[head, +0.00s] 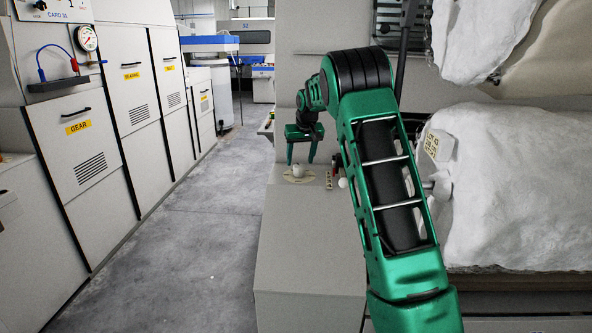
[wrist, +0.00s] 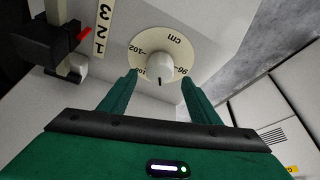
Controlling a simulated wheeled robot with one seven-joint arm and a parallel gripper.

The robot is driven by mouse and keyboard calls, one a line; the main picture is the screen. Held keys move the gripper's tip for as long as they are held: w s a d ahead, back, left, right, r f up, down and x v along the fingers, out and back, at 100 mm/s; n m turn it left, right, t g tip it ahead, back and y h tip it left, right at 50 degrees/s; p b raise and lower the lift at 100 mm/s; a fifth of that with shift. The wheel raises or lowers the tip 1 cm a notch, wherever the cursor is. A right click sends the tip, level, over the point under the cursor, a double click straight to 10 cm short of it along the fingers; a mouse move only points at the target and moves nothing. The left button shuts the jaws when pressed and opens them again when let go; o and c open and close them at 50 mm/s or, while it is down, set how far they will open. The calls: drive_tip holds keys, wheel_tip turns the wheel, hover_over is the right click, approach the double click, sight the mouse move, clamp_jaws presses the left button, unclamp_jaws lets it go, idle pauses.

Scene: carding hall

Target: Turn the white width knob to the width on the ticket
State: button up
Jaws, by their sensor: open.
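The white width knob (wrist: 160,73) sits on a round cream dial (wrist: 180,45) marked cm, with 102, 100 and 96 legible in the wrist view. Its dark pointer line faces my gripper, between 100 and 96. The knob also shows in the head view (head: 298,171), on the grey machine housing. My gripper (wrist: 158,77) is open, its green fingers on either side of the knob in the wrist view; contact cannot be told. In the head view my gripper (head: 301,162) points down over the knob.
A strip numbered 1 2 3 (wrist: 103,27) stands beside a black lever with a red pointer (wrist: 50,42), close to the dial. White fleece (head: 520,185) fills the right. Cabinets (head: 80,150) line the left, with clear floor (head: 205,235) between.

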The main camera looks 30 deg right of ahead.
sight(299, 165)
drive_tip(key=shift+x, duration=2.45)
drive_tip(key=c, duration=1.1)
drive_tip(key=shift+o, duration=0.2)
drive_tip(key=shift+a, duration=0.15)
